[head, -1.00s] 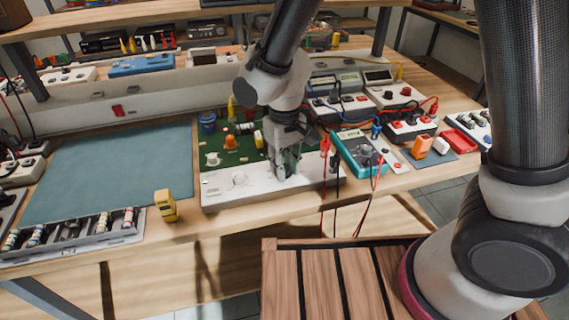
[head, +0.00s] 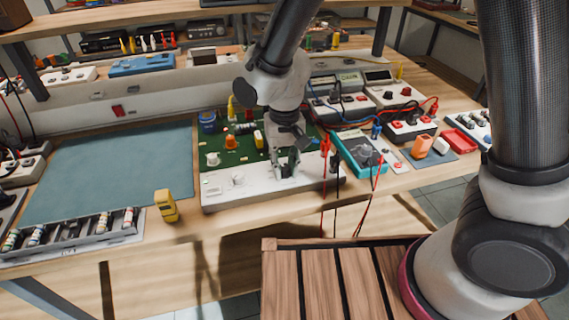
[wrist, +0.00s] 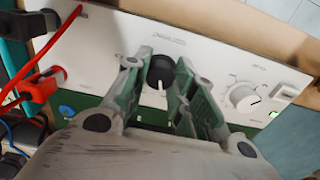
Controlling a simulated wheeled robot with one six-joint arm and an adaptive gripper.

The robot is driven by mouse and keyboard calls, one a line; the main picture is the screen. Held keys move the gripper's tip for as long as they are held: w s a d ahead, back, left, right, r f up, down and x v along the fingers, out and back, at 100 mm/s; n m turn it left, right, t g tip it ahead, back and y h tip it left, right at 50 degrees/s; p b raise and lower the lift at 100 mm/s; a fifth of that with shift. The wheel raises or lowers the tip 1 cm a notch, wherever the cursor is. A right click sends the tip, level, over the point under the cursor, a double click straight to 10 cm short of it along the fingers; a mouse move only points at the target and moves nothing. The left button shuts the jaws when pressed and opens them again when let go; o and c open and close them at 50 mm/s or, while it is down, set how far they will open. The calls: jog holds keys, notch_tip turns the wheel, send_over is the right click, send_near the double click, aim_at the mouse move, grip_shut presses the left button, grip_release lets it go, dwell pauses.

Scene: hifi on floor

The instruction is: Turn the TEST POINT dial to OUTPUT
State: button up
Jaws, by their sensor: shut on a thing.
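The black dial (wrist: 160,72) with a white pointer line stands on the white front panel (wrist: 105,45) of the test board. I take it as the TEST POINT dial; the lettering around it is too blurred to read. My gripper (wrist: 158,63) is shut on the dial, with a green-grey finger on each side. In the wrist view the pointer line runs toward the bottom of the picture.
A white knob (wrist: 243,97) sits on the same panel. Red clips (wrist: 40,86) and leads are at the panel's end, beside a teal multimeter (head: 357,150). A yellow device (head: 166,206) stands left of the board. The blue-green mat (head: 110,170) is clear.

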aim_at(285, 167)
jog(key=o, duration=1.1)
jog(key=shift+c, duration=0.2)
jog(key=shift+r, duration=0.1)
notch_tip(285, 167, up, 12)
